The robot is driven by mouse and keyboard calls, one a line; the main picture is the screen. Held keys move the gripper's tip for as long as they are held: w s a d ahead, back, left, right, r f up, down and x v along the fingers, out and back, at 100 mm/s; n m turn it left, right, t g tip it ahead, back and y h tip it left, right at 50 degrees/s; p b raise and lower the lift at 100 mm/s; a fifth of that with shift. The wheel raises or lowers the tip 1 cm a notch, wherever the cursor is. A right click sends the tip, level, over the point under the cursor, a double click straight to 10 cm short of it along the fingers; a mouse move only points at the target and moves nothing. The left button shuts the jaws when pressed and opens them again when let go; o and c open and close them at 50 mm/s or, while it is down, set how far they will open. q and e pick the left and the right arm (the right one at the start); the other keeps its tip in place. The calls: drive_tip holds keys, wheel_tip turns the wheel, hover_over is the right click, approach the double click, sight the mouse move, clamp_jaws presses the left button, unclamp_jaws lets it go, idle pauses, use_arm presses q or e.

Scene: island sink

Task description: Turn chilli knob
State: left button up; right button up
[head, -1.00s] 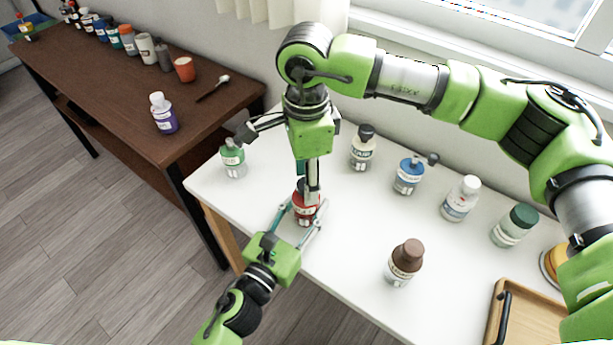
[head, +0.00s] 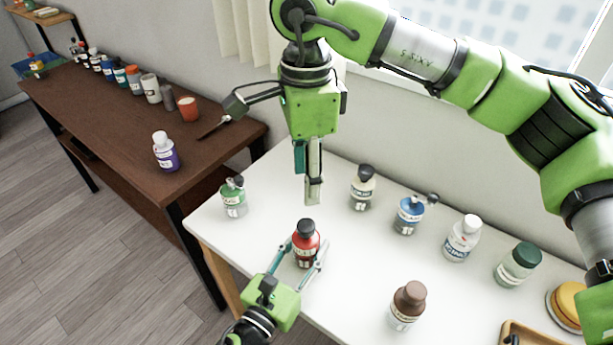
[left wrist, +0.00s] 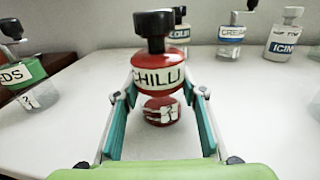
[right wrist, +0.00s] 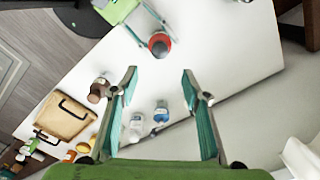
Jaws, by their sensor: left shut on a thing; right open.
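The red chilli grinder (head: 306,251) stands upright on the white table, its black knob (head: 306,227) on top and uncovered.
A green-labelled grinder (head: 234,198) stands left. A white-and-black one (head: 363,188), a blue one (head: 410,215), a white bottle (head: 462,238) and a green-capped jar (head: 517,264) stand right. A brown-capped bottle (head: 407,307) is in front. A brown side table (head: 120,125) holds several containers.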

sight(307, 224)
idle(0.6)
wheel_tip(307, 224, down, 12)
drive_tip(key=shift+f, duration=0.1)
idle(0.4)
drive_tip(key=c, duration=1.1)
